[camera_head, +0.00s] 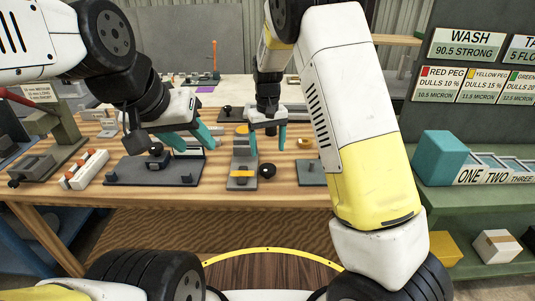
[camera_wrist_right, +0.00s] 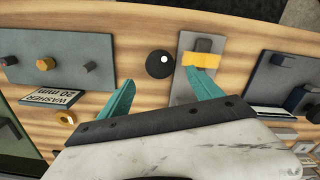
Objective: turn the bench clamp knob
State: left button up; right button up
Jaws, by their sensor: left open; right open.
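A round black knob (camera_head: 267,170) sits on the wooden bench beside a grey clamp-like fixture (camera_head: 242,183) with a yellow bar. The right wrist view shows the knob (camera_wrist_right: 160,63) with a small white spot, just beyond the teal fingertips and between their lines. The yellow bar (camera_wrist_right: 201,60) lies close to one fingertip. My right gripper (camera_head: 267,147) is open and empty, pointing down behind the knob in the head view. My left gripper (camera_head: 195,146) is open over a dark plate (camera_head: 150,175) with small blocks; its grip area is partly hidden by its fingers.
A green-grey vise-like device (camera_head: 50,130) and a white rack with orange pegs (camera_head: 85,168) stand at the left. Another dark plate (camera_head: 311,172) lies right of the knob, partly behind my right arm. A teal box (camera_head: 440,158) sits on the right shelf. Bare wood shows around the knob.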

aim_at(268, 167)
jog(key=shift+f, duration=3.9)
